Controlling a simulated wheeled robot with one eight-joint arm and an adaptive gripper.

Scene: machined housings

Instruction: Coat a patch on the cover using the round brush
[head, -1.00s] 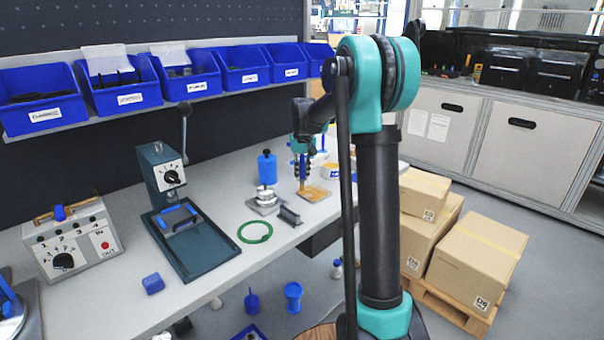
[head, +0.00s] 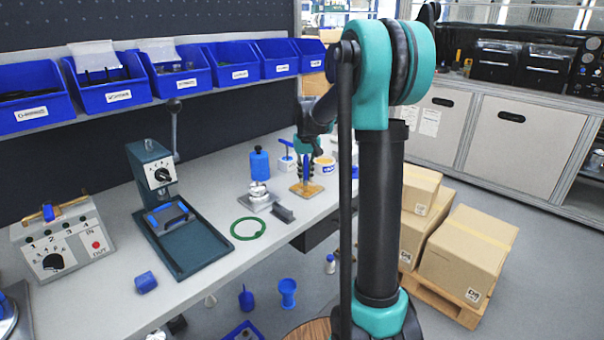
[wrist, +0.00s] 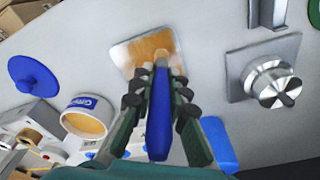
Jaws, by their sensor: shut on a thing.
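My gripper (wrist: 158,92) is shut on the round brush (wrist: 160,120), whose blue handle stands between the dark fingers in the wrist view. The brush points down at the cover (wrist: 122,52), a flat square metal plate with an amber-brown coating over much of its top. The bristles are at the coated area; whether they touch it I cannot tell. In the head view my gripper (head: 306,166) is above the cover (head: 297,190) at the bench's far end. An open white tub (wrist: 88,115) with a blue label and amber contents stands left of the gripper in the wrist view.
A blue round lid (wrist: 33,74) lies beyond the tub. A metal block with a round knob (wrist: 268,80) and a grey channel piece (head: 283,213) sit beside the cover. A green ring (head: 248,229) and a press (head: 165,205) are nearer. Boxes (head: 465,250) stand on the floor.

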